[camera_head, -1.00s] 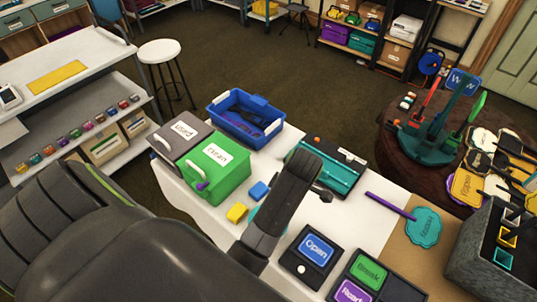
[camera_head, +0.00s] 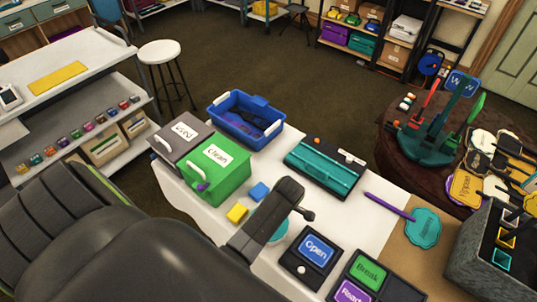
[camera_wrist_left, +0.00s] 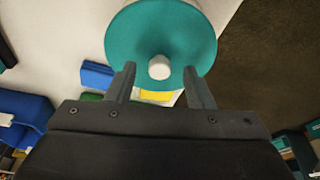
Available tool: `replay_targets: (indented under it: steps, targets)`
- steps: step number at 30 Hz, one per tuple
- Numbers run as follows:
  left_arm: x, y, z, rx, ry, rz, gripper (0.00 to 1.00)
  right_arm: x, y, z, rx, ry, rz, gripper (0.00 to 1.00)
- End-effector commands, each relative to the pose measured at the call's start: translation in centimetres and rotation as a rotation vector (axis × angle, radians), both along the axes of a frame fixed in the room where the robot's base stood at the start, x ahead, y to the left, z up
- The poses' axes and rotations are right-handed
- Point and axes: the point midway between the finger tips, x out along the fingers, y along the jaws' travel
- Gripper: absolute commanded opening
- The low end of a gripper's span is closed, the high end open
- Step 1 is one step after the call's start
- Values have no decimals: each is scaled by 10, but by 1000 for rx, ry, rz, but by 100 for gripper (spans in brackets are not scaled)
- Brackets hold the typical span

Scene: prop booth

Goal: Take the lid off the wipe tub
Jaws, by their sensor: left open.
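The wipe tub shows in the left wrist view as a round teal lid (camera_wrist_left: 160,30) with a white knob (camera_wrist_left: 159,67). The lid hides the tub body below it. In the head view, a teal part of the tub (camera_head: 279,229) shows beside my dark arm, which covers most of it. My left gripper (camera_wrist_left: 158,75) is open, its two fingers apart on either side of the knob in the picture. I cannot tell how far the fingertips are from the knob. My right gripper is in neither view.
A yellow block (camera_head: 237,213) and a blue block (camera_head: 259,191) lie near the tub. Green "Clean" (camera_head: 226,180) and grey "Used" boxes and a blue basket (camera_head: 246,125) stand behind. A teal tray (camera_head: 322,170) and "Open" sign (camera_head: 315,249) are to the right.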

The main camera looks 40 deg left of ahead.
Motion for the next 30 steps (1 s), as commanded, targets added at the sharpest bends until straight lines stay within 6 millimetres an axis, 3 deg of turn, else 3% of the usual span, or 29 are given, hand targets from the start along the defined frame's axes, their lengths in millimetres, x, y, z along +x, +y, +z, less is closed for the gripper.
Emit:
replay_targets:
  steps: [10,21,30]
  targets:
    - [0,2,-6,-1,-1,0,46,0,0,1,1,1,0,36]
    - [0,1,-6,-1,-1,0,0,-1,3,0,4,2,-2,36]
    - [0,1,-1,-1,-2,0,0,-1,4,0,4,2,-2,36]
